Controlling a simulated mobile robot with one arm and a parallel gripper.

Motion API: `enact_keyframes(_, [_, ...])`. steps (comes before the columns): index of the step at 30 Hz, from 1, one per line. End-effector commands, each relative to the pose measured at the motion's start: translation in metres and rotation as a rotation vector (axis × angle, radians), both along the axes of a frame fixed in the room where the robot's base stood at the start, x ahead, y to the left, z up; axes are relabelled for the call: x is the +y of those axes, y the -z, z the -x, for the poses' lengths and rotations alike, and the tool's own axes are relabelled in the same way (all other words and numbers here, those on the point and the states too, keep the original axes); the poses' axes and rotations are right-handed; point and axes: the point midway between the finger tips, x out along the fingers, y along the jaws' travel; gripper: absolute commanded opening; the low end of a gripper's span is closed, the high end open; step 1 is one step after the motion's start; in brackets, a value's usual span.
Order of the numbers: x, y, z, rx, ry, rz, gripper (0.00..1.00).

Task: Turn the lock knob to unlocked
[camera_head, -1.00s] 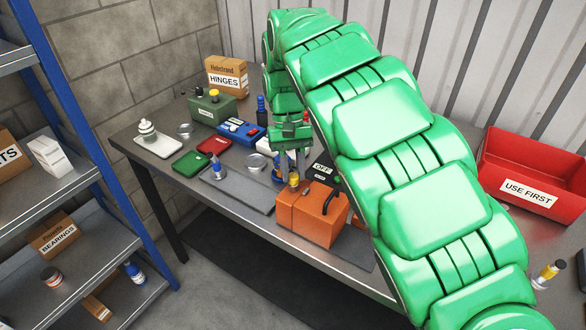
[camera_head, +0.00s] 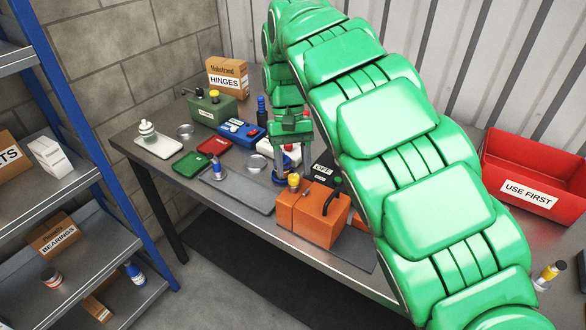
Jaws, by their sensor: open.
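I cannot tell whether a finger touches the knob. My green arm covers the right side of the box's surroundings.
A red bin (camera_head: 535,165) stands at the right.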

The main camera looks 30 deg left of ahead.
Motion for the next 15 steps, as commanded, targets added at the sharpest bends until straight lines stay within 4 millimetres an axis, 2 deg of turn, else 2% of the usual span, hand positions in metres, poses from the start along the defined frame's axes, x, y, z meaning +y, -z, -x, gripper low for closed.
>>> enact_keyframes(3, [0.000, -0.013, -0.001, -0.003, 0.001, -0.003, 0.54])
enact_keyframes(15, [-0.015, -0.039, 0.015, -0.003, 0.000, -0.004, 0.54])
